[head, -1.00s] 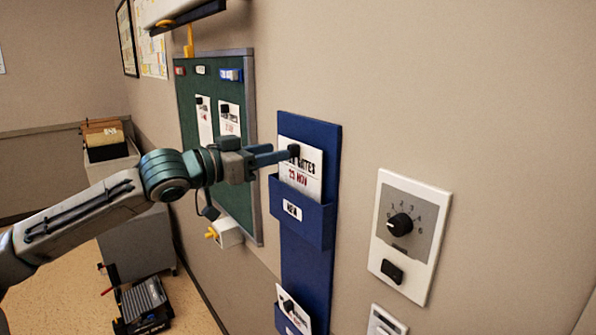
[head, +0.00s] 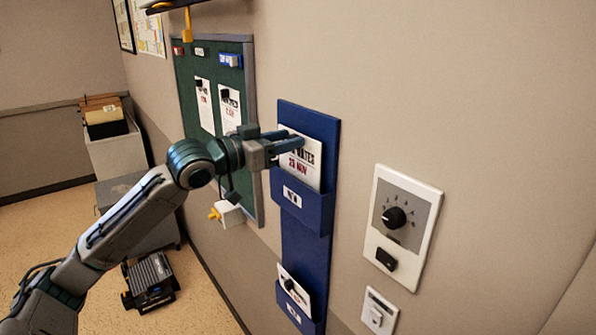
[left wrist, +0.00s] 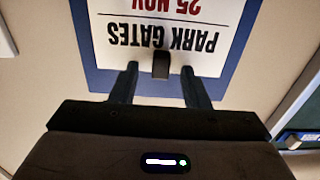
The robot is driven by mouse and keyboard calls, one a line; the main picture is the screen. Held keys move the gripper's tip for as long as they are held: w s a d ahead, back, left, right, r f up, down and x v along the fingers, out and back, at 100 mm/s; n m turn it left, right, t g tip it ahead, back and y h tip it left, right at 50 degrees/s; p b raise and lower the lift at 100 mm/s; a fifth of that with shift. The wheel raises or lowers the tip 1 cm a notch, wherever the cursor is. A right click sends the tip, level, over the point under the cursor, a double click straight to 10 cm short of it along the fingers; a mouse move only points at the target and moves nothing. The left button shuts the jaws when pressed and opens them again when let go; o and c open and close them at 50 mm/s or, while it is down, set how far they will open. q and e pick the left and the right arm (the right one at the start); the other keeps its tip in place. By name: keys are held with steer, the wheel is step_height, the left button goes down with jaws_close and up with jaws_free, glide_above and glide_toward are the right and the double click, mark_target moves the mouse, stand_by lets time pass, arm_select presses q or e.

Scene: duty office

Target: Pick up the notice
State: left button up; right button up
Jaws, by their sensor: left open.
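A white notice reading "PARK GATES 25 NOV" (head: 302,166) stands in the upper pocket of a blue wall rack (head: 305,250), its lower part hidden by the pocket. It also shows upside down in the left wrist view (left wrist: 165,18). A dark knob (left wrist: 161,65) sits near its top edge. My left gripper (head: 300,142) is open at the notice's upper part. In the left wrist view its fingers (left wrist: 159,84) lie on either side of the knob, with gaps showing. Contact with the card cannot be told. My right gripper is not in view.
A lower pocket holds another notice (head: 292,287). A green board (head: 208,125) with two papers hangs left of the rack. A dial panel (head: 405,225) and a small switch (head: 378,315) are on the wall at right. A black machine (head: 150,282) stands on the floor.

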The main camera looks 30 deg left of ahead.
arm_select(q)
jaws_close()
steer(key=shift+r, duration=0.1)
